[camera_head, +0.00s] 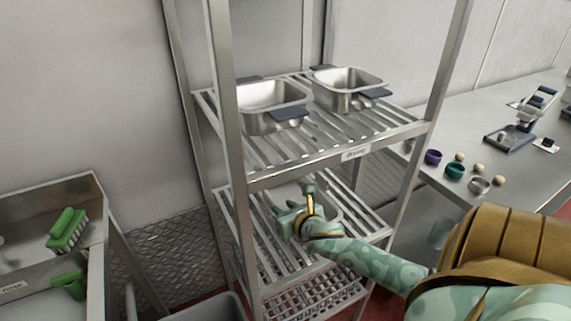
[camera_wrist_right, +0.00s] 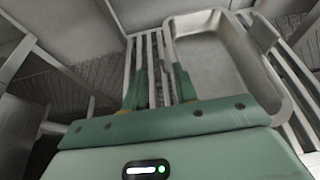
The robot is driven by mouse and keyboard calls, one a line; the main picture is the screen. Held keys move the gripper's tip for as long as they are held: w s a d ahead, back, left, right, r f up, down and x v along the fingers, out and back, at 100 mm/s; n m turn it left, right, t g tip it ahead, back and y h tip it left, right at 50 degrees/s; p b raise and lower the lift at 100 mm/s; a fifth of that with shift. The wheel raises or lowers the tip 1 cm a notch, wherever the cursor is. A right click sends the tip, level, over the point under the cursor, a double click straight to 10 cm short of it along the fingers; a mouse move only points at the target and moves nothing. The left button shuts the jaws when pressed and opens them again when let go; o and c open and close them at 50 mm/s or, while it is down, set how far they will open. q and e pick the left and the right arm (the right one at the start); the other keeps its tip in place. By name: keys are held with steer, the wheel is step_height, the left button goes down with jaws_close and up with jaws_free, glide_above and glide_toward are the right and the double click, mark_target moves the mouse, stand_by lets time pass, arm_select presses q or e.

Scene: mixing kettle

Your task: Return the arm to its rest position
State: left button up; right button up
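My right gripper (camera_head: 294,208) is at the lower slatted shelf (camera_head: 268,260) of the metal rack, with my right arm reaching in from the lower right. In the right wrist view its two green fingers (camera_wrist_right: 157,88) stand apart. A metal pan (camera_wrist_right: 222,62) with a dark handle on its far side lies on the slats just right of the fingers. The right finger overlaps the pan's near rim in the picture; I cannot tell whether they touch. My left gripper is not in view.
Two metal pans (camera_head: 272,104) (camera_head: 346,88) with dark handles stand on the upper shelf (camera_head: 262,160), labelled drying. Rack posts flank the arm. A counter (camera_head: 470,140) at right holds small cups and balls. A sink (camera_head: 60,200) with a green brush (camera_head: 67,230) is at left.

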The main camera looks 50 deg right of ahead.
stand_by(0.3)
steer(key=s+a+f+m+g, duration=0.1)
steer(key=s+a+m+g, duration=0.2)
steer(key=s+a+m, duration=0.6)
steer(key=s+a+f+m+g, duration=0.1)
steer(key=s+a+m+g, duration=0.25)
steer(key=s+m, duration=1)
steer(key=s+a+f+m+g+y, duration=0.1)
steer(key=s+a+f+m+g, duration=0.1)
steer(key=f, duration=1.1)
steer(key=s+a+f+m+g+y, duration=0.1)
steer(key=s+a+f+m+y, duration=0.15)
steer(key=f, duration=1.15)
steer(key=s+f+g, duration=0.1)
steer(key=s+f, duration=0.5)
steer(key=s, duration=0.3)
steer(key=s+f+m+g, duration=0.1)
steer(key=s+f+g, duration=0.1)
steer(key=s+f, duration=0.5)
steer(key=shift+s+f+m+y, duration=0.25)
steer(key=shift+s+m+y, duration=0.1)
steer(key=shift+s, duration=0.5)
